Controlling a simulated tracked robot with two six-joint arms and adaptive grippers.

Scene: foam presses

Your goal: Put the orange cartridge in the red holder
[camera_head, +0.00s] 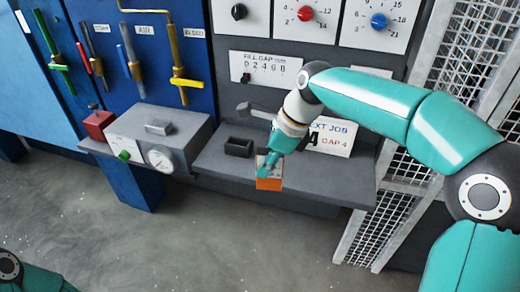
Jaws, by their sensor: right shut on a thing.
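The orange cartridge (269,183) is at the front edge of the grey shelf, upright or nearly so. My right gripper (268,168) comes down from above and is shut on its top; the fingers hide part of it. I cannot tell whether the cartridge touches the shelf or hangs just over its edge. A small red box-shaped thing (98,127), which looks like the red holder, stands at the far left end of the ledge, left of the grey gauge box. Its inside is too small to make out. My left gripper is out of view.
A black open holder (238,148) stands on the grey shelf (216,165), left of my right gripper. A grey box (185,130) with a gauge lies between it and the red thing. Coloured levers (180,60) hang on the blue panel. A white sign (333,137) stands behind my gripper.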

